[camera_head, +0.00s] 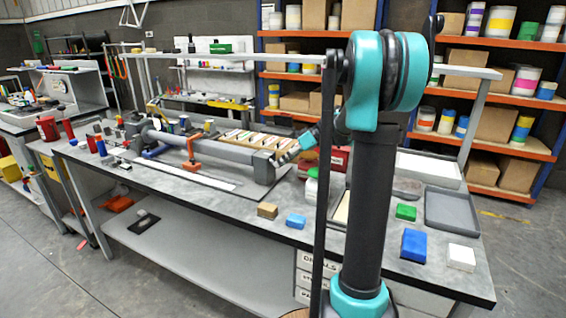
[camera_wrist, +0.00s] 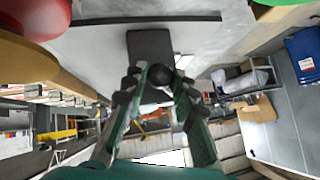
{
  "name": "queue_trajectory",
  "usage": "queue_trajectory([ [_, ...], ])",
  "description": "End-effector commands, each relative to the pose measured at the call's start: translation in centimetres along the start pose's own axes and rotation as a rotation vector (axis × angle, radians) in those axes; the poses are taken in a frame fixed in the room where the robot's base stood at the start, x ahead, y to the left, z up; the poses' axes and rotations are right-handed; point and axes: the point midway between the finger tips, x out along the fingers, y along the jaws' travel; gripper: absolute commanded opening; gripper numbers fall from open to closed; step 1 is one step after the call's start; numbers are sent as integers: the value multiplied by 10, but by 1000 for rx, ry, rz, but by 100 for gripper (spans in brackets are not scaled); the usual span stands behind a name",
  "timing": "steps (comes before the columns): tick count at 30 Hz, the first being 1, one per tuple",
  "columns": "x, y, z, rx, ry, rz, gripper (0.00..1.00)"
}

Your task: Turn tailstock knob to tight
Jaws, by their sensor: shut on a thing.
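The long grey tube-like fixture (camera_head: 218,151) lies along the bench in the head view. Its grey tailstock block (camera_head: 265,168) is at the right end. In the wrist view a dark grey block (camera_wrist: 150,47) stands just beyond my fingers. My gripper (camera_wrist: 160,78) has its two green, black-tipped fingers on either side of a round black tailstock knob (camera_wrist: 159,75) and is shut on it. In the head view my gripper (camera_head: 285,155) reaches the tailstock end from the right; the knob itself is too small to tell there. I cannot read any tight mark.
An orange clamp (camera_head: 191,158) sits on the fixture. A wooden rack (camera_head: 247,139) lies behind it. A tan block (camera_head: 267,210) and a blue block (camera_head: 296,221) lie near the bench's front edge. A red container (camera_head: 338,158) and grey trays (camera_head: 452,211) stand to the right.

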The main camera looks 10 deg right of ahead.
Motion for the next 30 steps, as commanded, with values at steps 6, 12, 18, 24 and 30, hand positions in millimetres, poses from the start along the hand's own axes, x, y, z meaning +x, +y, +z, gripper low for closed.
queue_trajectory([
  [6,0,4,0,113,1,-110,0],
  [12,0,5,0,190,1,-189,0],
  [18,0,5,0,234,1,-233,0],
  [24,0,6,0,248,1,-246,0],
  [30,0,6,0,249,1,-247,0],
])
